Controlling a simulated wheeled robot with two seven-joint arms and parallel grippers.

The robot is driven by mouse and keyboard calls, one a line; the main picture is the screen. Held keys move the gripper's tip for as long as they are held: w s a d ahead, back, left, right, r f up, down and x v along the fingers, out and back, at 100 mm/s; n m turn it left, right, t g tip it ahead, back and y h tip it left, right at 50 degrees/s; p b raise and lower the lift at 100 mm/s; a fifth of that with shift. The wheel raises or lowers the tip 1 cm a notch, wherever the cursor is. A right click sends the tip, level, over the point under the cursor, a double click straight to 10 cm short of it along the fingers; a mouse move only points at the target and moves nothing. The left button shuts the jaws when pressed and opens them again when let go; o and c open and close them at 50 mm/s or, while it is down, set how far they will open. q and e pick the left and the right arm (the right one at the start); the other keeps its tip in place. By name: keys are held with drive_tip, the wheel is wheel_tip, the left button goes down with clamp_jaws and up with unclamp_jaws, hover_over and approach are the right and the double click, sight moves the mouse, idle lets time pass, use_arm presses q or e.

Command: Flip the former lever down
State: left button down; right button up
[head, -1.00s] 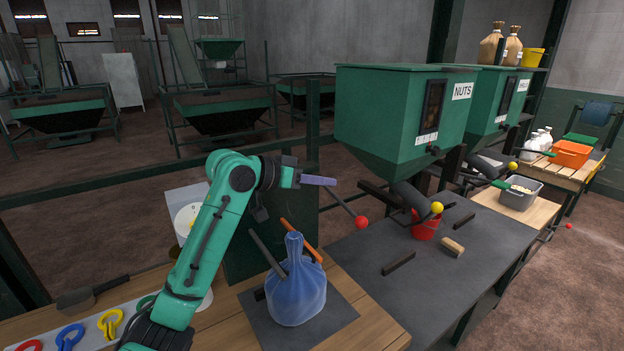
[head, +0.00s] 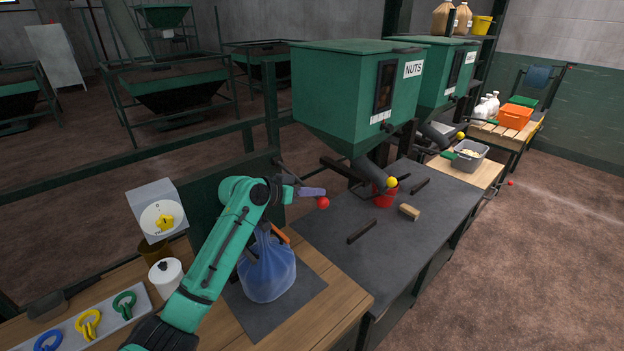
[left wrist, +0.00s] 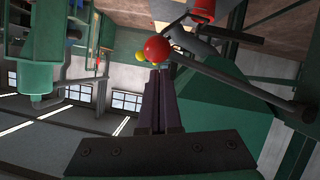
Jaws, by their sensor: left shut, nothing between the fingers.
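A lever with a red ball knob (head: 323,203) stands out from the frame behind the blue bag. My left gripper (head: 318,192) is shut and empty, its fingertips right by the red ball, seeming just above it in the head view. In the left wrist view the red ball (left wrist: 157,48) lies just past the tips of my left gripper (left wrist: 160,75), with its dark rod (left wrist: 235,80) running off to the right. I cannot tell whether fingers and ball touch. The blue bag (head: 267,272) stands on a dark mat, its neck partly hidden by my arm. My right gripper is out of view.
The green NUTS hopper (head: 345,90) has a yellow-knobbed lever (head: 392,182) and a red bucket (head: 383,197) under it. A wooden block (head: 409,211) and dark bars lie on the grey bench (head: 340,222). A dial box (head: 160,215) and colored clips (head: 88,322) are at left.

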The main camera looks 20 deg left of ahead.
use_arm(q)
drive_tip(key=shift+w+f+m+t+y+b, duration=0.15)
drive_tip(key=shift+f+m+t+y+b, duration=0.2)
drive_tip(key=shift+f+b, duration=0.8)
